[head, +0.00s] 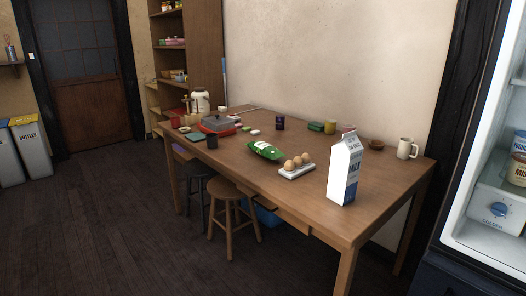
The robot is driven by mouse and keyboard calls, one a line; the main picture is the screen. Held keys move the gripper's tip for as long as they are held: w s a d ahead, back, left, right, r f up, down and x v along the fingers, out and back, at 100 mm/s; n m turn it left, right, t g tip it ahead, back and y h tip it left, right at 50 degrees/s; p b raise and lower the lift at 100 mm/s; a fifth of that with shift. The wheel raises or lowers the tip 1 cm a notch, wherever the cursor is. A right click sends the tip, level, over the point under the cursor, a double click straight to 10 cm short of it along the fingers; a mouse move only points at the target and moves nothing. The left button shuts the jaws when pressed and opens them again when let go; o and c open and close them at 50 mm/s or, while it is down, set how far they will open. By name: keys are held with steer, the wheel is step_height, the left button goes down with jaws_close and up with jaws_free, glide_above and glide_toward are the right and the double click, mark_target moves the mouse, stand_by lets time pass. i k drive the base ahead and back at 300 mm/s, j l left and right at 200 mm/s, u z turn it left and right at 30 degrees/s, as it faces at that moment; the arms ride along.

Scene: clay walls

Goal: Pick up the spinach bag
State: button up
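A green bag with a pale label, which looks like the spinach bag (265,150), lies flat near the middle of the wooden table (315,212). It sits just left of and behind a tray of eggs, apart from it. Its lettering is too small to read. Nothing covers the bag. My gripper is not in view.
The egg tray (297,168) and a tall milk carton (344,170) stand to the bag's right. Stools (235,210) stand at the table's front. An open fridge (490,190) is at right. Floor at lower left is clear.

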mark_target(262, 148)
steer(key=i+j+u, duration=0.6)
steer(key=i, duration=0.25)
steer(key=i+j+u, duration=0.15)
steer(key=i+u, duration=0.15)
steer(key=i, duration=0.15)
steer(key=i+u, duration=0.35)
steer(key=i+z, duration=0.2)
steer(key=i, duration=0.25)
steer(key=i+j+z, duration=0.2)
steer(key=i, duration=0.25)
steer(key=i+j+z, duration=0.2)
steer(key=i, duration=0.25)
steer(key=i+j+z, duration=0.15)
steer(key=z, duration=0.35)
steer(key=i+j+z, duration=0.25)
steer(key=z, duration=0.2)
steer(key=i+j+z, duration=0.2)
steer(key=z, duration=0.3)
steer(key=j+z, duration=0.45)
steer(key=i+j+z, duration=0.1)
steer(key=j+z, duration=0.25)
steer(key=z, duration=0.15)
steer(key=i+j+z, duration=0.55)
steer(key=i+j, duration=0.15)
steer(key=i, duration=0.2)
